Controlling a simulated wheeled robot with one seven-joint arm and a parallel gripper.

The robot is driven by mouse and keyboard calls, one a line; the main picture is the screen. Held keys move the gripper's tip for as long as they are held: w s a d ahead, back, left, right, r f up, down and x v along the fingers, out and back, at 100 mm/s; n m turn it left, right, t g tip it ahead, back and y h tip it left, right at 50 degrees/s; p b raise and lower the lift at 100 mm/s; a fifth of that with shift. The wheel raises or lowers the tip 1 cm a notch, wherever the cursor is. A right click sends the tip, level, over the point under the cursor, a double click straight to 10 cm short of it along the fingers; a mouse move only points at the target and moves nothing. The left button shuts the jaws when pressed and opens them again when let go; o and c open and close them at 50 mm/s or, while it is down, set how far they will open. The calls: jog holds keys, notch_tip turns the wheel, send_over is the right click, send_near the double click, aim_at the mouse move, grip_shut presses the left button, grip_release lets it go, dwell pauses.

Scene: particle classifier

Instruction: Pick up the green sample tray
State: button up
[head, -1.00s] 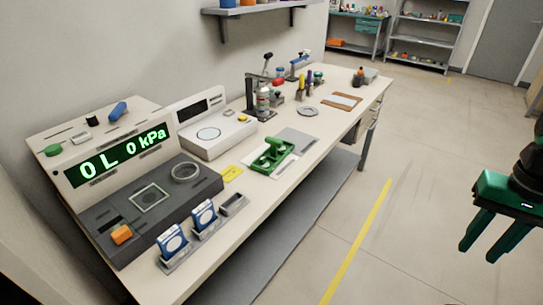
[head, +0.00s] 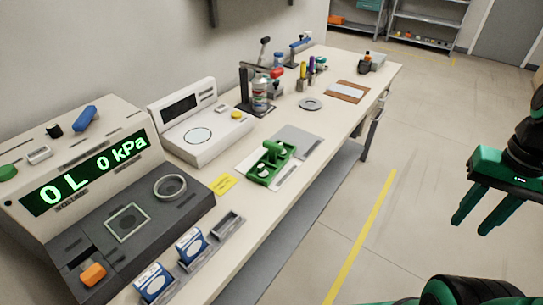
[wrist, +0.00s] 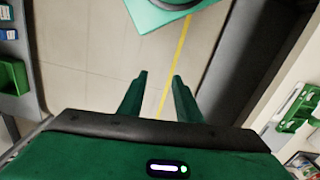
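The green sample tray (head: 264,172) sits on the white bench, on or beside a pale sheet, with a green handle standing up from it. Small pale round items show in it. It also shows at the right edge of the wrist view (wrist: 297,114). My gripper (head: 474,222) is at the right of the head view, over the floor and well apart from the tray. Its two fingers are spread with nothing between them, as the wrist view also shows (wrist: 160,82).
The bench (head: 285,227) carries a pressure device (head: 85,185) at front left, a scale (head: 197,133), a yellow note (head: 222,184), blue-and-white boxes (head: 190,246) and a bottle stand (head: 246,92). Open floor (head: 420,180) with a yellow line lies right of the bench.

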jog(key=shift+o, duration=1)
jog(key=shift+d, duration=0.1)
jog(key=m+t+y, duration=0.7)
jog(key=m+y, duration=0.4)
jog(key=m, duration=0.7)
send_near(263, 144)
jog(key=shift+w+d+f, duration=0.2)
jog(key=shift+f, duration=0.2)
jog(key=shift+w+d+f, duration=0.15)
jog(key=shift+d+f, duration=0.05)
jog(key=shift+f, duration=0.2)
jog(key=shift+w+a, duration=0.2)
jog(key=shift+a, duration=0.15)
jog(key=x, duration=1)
jog(key=shift+w+a+r, duration=0.1)
jog(key=shift+w+r, duration=0.05)
